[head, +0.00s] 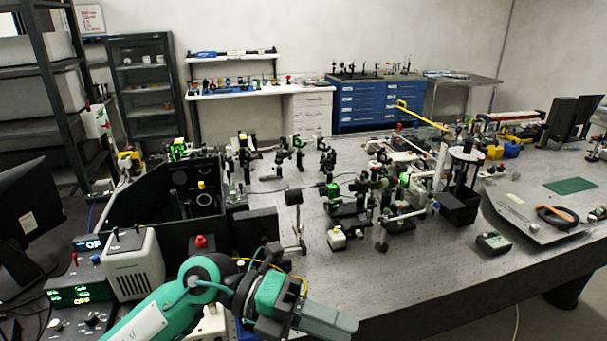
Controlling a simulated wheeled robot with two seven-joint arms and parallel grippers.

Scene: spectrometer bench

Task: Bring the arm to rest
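My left arm, teal and dark grey, comes in from the bottom left. Its gripper (335,321) is at the bottom centre, in front of the optical bench's (440,262) near edge, with its grey fingers pointing right. The fingers look like one grey block from this angle, so I cannot tell whether they are open or shut. No object shows in them. My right gripper is not in view.
A black open box (150,205) and a beige unit with a vent (132,264) stand left of my arm. A red-knobbed part (201,242) is just behind its elbow. Optical mounts (385,195) crowd the middle of the bench. The floor right of the gripper looks clear.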

